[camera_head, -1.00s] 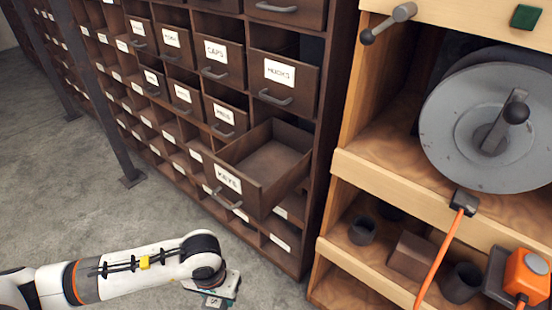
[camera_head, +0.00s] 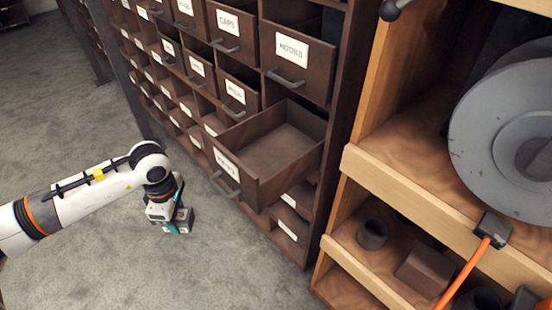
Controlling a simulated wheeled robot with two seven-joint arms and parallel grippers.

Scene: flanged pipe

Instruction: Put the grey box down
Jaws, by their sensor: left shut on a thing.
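My left gripper (camera_head: 168,219) comes in from the left and points down over the grey floor, in front of the drawer cabinet. It is shut on a small grey box (camera_head: 185,220), which is partly hidden by the teal-edged gripper. I cannot tell how high the box is above the floor. The open drawer (camera_head: 281,150) is to the right of the gripper, apart from it, and looks empty. My right gripper is out of view.
The dark wooden cabinet (camera_head: 317,188) has many labelled drawers; one juts out. A light wooden shelf (camera_head: 437,212) at the right holds a large grey reel (camera_head: 480,145), a dark cup (camera_head: 372,234) and a brown block (camera_head: 425,268). The floor (camera_head: 120,262) at the lower left is clear.

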